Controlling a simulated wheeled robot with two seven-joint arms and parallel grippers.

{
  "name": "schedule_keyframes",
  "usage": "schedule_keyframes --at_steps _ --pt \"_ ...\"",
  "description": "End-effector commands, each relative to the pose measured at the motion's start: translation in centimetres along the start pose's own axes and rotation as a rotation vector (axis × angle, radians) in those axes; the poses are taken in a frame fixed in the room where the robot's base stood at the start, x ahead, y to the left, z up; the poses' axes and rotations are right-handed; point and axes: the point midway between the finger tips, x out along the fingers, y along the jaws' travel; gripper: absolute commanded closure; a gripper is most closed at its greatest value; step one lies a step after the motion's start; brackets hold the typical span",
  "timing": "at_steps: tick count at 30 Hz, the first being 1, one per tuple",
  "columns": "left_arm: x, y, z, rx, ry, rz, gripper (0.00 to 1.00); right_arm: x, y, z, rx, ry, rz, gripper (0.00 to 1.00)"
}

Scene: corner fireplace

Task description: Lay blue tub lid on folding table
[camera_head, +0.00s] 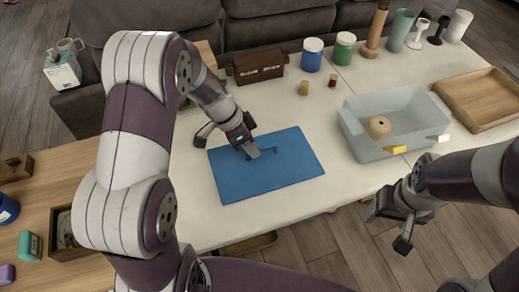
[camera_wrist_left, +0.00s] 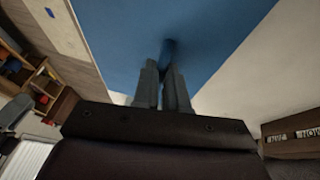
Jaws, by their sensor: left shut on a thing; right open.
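The blue tub lid (camera_head: 290,165) is a flat blue rectangle lying over the white folding table (camera_head: 209,225) near its front edge in the head view. A small blue handle stands up near its middle. My left gripper (camera_head: 253,153) is shut on this handle. In the left wrist view the fingers (camera_wrist_left: 164,88) close on the handle, with the blue lid (camera_wrist_left: 120,35) filling the view beyond. I cannot tell whether the lid rests fully on the table. My right gripper (camera_head: 392,228) is open and empty, in front of the table below the clear tub.
A translucent tub (camera_head: 360,145) with a round tan item stands right of the lid. A wooden tray (camera_head: 480,98) is at the far right. A brown box (camera_head: 258,66), jars and cups line the back. A wooden surface (camera_head: 60,185) lies left.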

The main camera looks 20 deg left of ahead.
Motion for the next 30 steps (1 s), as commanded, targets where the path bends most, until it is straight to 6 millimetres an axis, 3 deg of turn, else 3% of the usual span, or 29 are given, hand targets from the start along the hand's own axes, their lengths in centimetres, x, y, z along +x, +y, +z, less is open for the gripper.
schedule_keyframes --at_steps 9,18,19,21,30 --pt "4.2 -0.8 1.7 -0.001 0.0 0.001 1.0 0.4 0.0 0.1 0.0 0.0 0.0 0.32" --pt "4.5 -0.9 1.8 0.001 0.001 -0.001 1.0 0.8 0.0 0.1 0.0 0.0 0.0 0.32" --pt "4.3 -0.9 1.8 0.001 0.001 -0.002 0.81 0.7 0.0 0.1 0.0 0.0 0.0 0.32" --pt "4.3 -0.9 1.8 0.001 0.001 -0.001 0.62 0.6 0.0 0.1 0.0 0.0 0.0 0.32" --pt "4.0 -0.8 1.6 0.001 0.001 -0.001 0.62 0.2 0.0 0.0 0.0 0.0 0.0 0.32"
